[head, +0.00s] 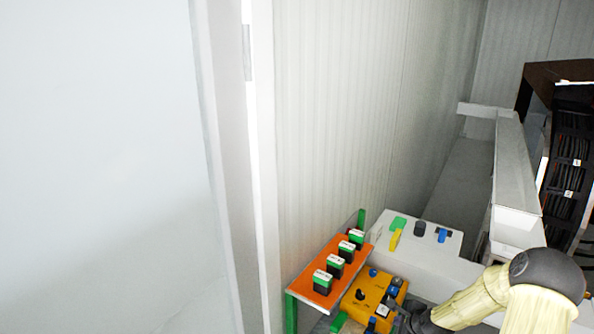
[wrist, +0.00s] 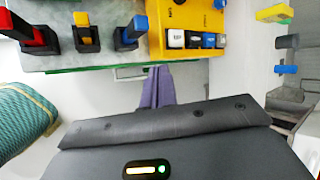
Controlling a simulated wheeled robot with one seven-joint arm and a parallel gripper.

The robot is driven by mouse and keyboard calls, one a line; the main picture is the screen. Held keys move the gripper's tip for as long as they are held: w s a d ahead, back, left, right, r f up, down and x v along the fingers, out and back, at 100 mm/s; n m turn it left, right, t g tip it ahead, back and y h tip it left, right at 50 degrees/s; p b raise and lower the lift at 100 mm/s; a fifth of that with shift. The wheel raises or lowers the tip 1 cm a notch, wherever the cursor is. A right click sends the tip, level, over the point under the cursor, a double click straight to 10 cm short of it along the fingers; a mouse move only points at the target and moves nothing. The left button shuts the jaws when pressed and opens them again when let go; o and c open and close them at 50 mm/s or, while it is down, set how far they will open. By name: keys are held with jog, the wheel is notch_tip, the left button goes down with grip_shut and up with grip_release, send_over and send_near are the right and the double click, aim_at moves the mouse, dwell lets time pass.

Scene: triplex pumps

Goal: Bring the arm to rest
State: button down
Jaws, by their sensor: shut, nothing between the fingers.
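My arm (head: 480,300), with a cream cover and a dark grey joint, reaches in from the lower right of the head view beside the control panels. My gripper (wrist: 158,72) shows in the wrist view as two purple-grey fingers close together, shut and empty. Its tips point toward the green front edge of a grey panel (wrist: 100,62). Whether they touch that edge I cannot tell. In the head view the fingers are not clearly visible at the bottom edge.
An orange shelf (head: 322,284) with several black switches stands beside a yellow control box (head: 372,297). A white panel (head: 437,238) with knobs lies behind. Red, yellow and blue levers (wrist: 130,32) stand near my gripper. A teal coil (wrist: 25,118) is at left. A dark rack (head: 572,150) stands right.

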jog(key=s+a+r+n+g+b, duration=0.1)
jog(key=s+a+r+n+b, duration=0.2)
jog(key=s+a+n, duration=0.2)
jog(key=s+a+r+n+g+h+b, duration=0.1)
jog(key=s+a+r+n, duration=0.3)
jog(key=s+n, duration=0.5)
jog(key=s+a+r+n+g+b, duration=0.3)
jog(key=s+a+n, duration=0.3)
jog(key=s, duration=0.4)
jog(key=shift+s+r+n+b, duration=0.25)
jog(key=shift+r+n+b, duration=0.15)
jog(key=shift+n+b, duration=0.45)
jog(key=shift+d, duration=0.1)
